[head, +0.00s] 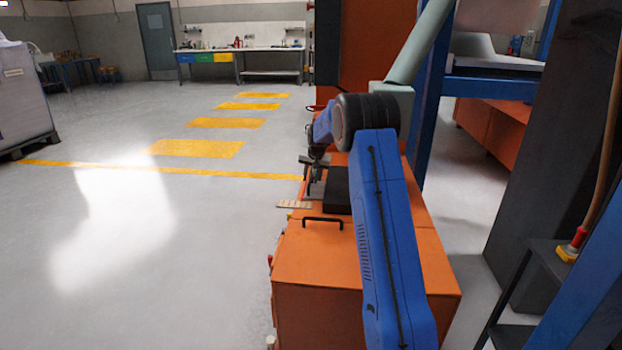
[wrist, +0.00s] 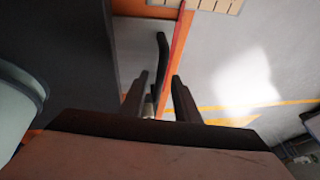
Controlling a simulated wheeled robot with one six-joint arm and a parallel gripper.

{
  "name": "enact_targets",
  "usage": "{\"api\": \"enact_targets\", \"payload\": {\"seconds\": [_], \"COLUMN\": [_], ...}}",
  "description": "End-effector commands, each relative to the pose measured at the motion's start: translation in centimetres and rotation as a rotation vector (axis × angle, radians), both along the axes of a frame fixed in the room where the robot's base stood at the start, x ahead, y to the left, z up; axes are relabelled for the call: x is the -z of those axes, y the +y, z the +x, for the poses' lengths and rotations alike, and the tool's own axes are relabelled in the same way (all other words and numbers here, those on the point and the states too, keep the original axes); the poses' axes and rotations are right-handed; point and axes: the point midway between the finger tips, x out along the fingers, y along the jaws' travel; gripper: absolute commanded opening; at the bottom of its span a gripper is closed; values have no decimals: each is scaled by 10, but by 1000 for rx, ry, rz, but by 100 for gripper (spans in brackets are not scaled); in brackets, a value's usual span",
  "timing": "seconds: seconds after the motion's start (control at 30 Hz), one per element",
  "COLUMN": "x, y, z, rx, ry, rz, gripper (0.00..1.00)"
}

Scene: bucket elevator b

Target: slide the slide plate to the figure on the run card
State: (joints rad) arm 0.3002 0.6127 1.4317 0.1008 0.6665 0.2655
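My gripper (head: 314,180) is over the left edge of the orange housing in the head view. In the wrist view its two dark fingers (wrist: 158,80) are apart. An upright dark handle (wrist: 163,60) shows between and just beyond the fingertips; I cannot tell whether they touch it. The grey surface (wrist: 138,32) beside the handle looks like the slide plate. A pale scale strip (head: 294,204) with marks sticks out at the housing's left edge, also in the wrist view (wrist: 205,4); its figures are too small to read. I cannot make out a run card.
The orange housing (head: 318,258) has a black bar handle (head: 323,220) on top. A dark block (head: 338,188) stands right of my gripper and fills the wrist view's left side (wrist: 60,60). A blue post (head: 430,110) rises behind. The floor to the left (head: 180,240) is clear.

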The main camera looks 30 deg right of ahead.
Motion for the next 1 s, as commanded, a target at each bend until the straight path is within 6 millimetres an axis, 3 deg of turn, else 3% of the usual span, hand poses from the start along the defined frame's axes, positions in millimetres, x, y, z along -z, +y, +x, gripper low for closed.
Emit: {"api": "enact_targets", "payload": {"seconds": [0.03, 0.1, 0.3, 0.53, 0.77, 0.8, 0.87, 1.0], "x": [0, 0, 0, 0, 0, 0, 0, 0], "y": [0, 0, 1, 22, 21, 21, 21, 21], "z": [0, 0, 1, 14, 14, 14, 14, 14], "rx": [0, 0, -1, -2, 0, 0, 0, 0], "ry": [0, 0, 0, 0, 1, 1, 1, 1], "rz": [0, 0, 0, 0, 1, 1, 1, 1], "gripper": [16, 0, 0, 0, 0, 19, 30, 30]}}
